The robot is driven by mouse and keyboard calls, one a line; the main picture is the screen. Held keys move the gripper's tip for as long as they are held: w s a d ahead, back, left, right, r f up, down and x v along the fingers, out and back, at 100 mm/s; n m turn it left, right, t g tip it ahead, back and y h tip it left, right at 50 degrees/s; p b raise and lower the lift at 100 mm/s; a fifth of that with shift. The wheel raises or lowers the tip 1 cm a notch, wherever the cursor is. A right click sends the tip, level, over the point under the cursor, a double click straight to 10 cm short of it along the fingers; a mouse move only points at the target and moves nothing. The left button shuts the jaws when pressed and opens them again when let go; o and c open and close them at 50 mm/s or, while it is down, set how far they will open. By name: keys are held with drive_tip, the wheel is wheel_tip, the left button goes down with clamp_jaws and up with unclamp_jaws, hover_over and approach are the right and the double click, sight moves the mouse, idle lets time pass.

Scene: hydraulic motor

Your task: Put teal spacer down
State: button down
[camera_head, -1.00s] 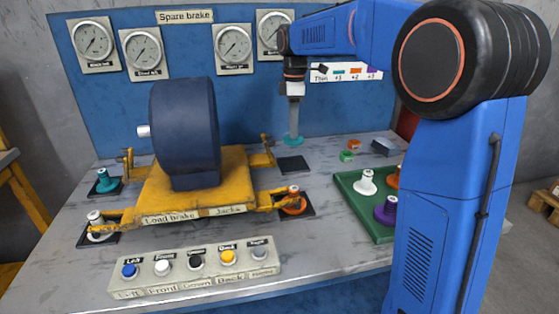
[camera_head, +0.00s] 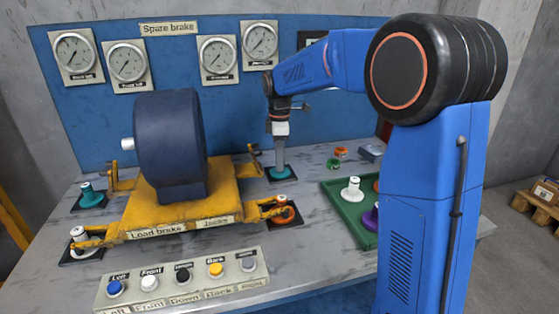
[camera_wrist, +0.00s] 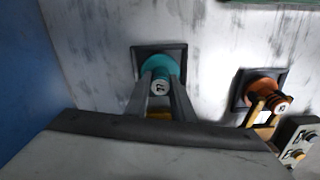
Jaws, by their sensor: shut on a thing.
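The teal spacer (camera_wrist: 160,68) stands upright over a square black pad (camera_wrist: 178,50) in the wrist view. In the head view, the teal spacer (camera_head: 281,172) is at the pad (camera_head: 270,179) by the back right jack arm of the yellow load brake (camera_head: 225,190). My gripper (camera_head: 280,160) points down from above and is shut on the spacer. In the wrist view, the fingers of my gripper (camera_wrist: 162,92) lie on both sides of its numbered top. The spacer appears to rest on the pad, but its underside is hidden.
An orange spacer (camera_wrist: 264,90) sits on the front right pad. Another teal spacer (camera_head: 90,197) and a white one (camera_head: 79,238) stand at the left pads. A green tray (camera_head: 344,206) with white and purple spacers is at right. A button panel (camera_head: 180,284) lies in front.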

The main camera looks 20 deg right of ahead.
drive_tip(key=c, duration=1.5)
unclamp_jaws()
drive_tip(key=shift+f, duration=0.1)
wheel_tip(320, 180, up, 12)
drive_tip(key=shift+r, duration=0.15)
drive_tip(key=shift+s, duration=0.1)
